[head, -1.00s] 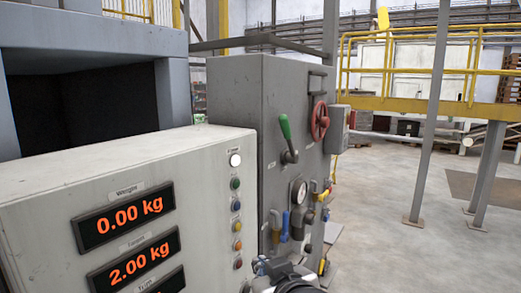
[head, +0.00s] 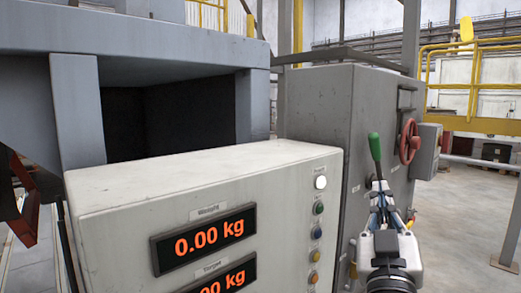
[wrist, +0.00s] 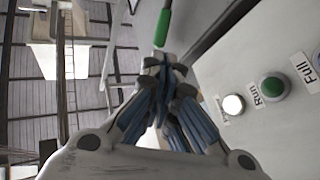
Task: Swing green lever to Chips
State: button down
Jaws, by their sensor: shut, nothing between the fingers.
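The green lever handle (head: 375,146) stands nearly upright on the front of the grey cabinet (head: 325,105), leaning slightly left at its top. My gripper (head: 379,190) is shut and empty, and in the head view it covers the lever's lower part and pivot. In the wrist view the green handle (wrist: 162,28) is just beyond the shut fingertips (wrist: 163,66). I cannot tell whether the fingertips touch the lever. No Chips label is readable in either view.
A red handwheel (head: 409,141) is right of the lever. The pale display console (head: 205,180) stands at the left, showing 0.00 kg, with a column of buttons (head: 318,208) close to my arm. Open floor (head: 465,215) lies to the right.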

aim_at(374, 144)
jog(key=x, duration=1.4)
jog(key=shift+p, duration=0.35)
